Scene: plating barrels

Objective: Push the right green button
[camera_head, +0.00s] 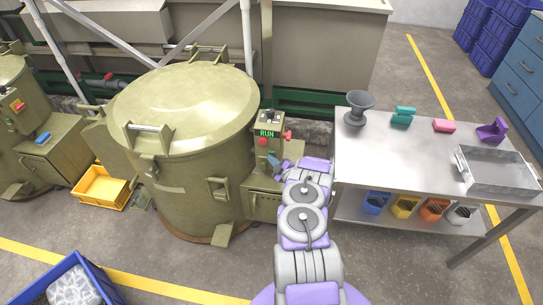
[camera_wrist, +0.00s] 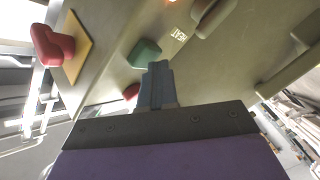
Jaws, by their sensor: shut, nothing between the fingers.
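The control box (camera_head: 268,120) stands on the right side of the large olive barrel, with a lit green RUN display (camera_head: 267,133). In the wrist view a green button (camera_wrist: 145,52) sticks out of the panel beside a HEAT label (camera_wrist: 180,34). It is the only green button I can make out, and I cannot tell whether it is the right one. My gripper (camera_wrist: 157,70) is shut and empty, its tips just at the green button's edge; I cannot tell if they touch. My gripper (camera_head: 273,160) also shows in front of the box in the head view.
A red knob (camera_wrist: 52,47) on a yellow plate and a partly hidden red button (camera_wrist: 131,91) are close by on the panel. The olive barrel (camera_head: 190,110) stands left of my arm, a steel table (camera_head: 425,160) on the right. A yellow bin (camera_head: 100,188) lies left of the barrel.

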